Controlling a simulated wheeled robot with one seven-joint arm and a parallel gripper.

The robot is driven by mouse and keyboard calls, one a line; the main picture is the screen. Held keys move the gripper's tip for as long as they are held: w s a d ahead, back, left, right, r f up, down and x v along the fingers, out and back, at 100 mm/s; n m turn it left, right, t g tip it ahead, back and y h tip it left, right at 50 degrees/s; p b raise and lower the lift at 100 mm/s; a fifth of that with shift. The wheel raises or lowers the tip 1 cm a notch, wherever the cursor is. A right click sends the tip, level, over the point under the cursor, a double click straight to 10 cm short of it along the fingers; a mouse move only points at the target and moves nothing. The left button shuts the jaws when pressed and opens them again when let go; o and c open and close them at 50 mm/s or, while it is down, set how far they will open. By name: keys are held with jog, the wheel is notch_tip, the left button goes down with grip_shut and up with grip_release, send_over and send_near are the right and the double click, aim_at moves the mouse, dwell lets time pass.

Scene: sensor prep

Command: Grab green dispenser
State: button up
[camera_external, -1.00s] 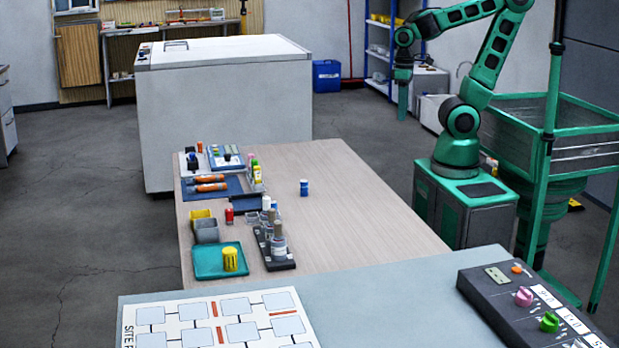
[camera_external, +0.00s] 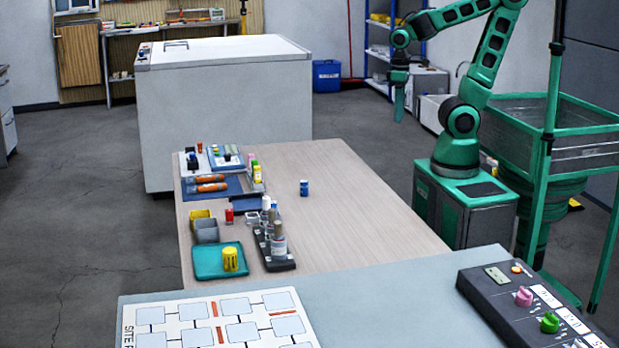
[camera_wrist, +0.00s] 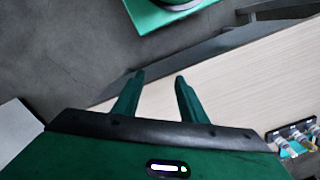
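A small green-topped item (camera_external: 254,163) stands between a pink one and a yellow one in the cluster at the table's far left part in the external view. It is too small to tell if it is a dispenser. My gripper (camera_external: 399,108) hangs pointing down, beyond the table's far right side and well apart from that cluster. In the wrist view my gripper (camera_wrist: 155,88) has its two green fingers apart with nothing between them.
The wooden table (camera_external: 345,225) is mostly clear on its right. A blue bottle (camera_external: 303,188) stands alone there. A teal tray (camera_external: 207,264) holds a yellow container (camera_external: 230,259); a dark rack (camera_external: 280,262) is beside it. A white cabinet (camera_external: 225,110) stands behind.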

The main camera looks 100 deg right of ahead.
jog(key=w+a+f+n+t+y, duration=0.1)
jog(key=w+f+n+t, duration=0.25)
jog(key=w, duration=0.75)
jog(key=w+f+n+t, duration=0.2)
jog(key=w+f+t, duration=0.15)
jog(key=w, duration=0.65)
jog(key=w+a+f+n+t+y, duration=0.1)
jog(key=w+f+n+t, duration=0.2)
jog(key=w, duration=0.8)
jog(key=w+d+f+t, duration=0.1)
jog(key=w+d, duration=0.1)
jog(key=w+d+f+m+t+h, duration=0.1)
jog(key=w+d, duration=0.1)
jog(key=w, duration=0.1)
jog(key=w+d+f+m+t+h, duration=0.1)
jog(key=w+d, duration=0.1)
jog(key=shift+w+f+t, duration=0.3)
jog(key=shift+w+f, duration=0.05)
jog(key=shift+f, duration=0.05)
jog(key=shift+x, duration=5.4)
jog(key=shift+a, duration=0.1)
grip_shut()
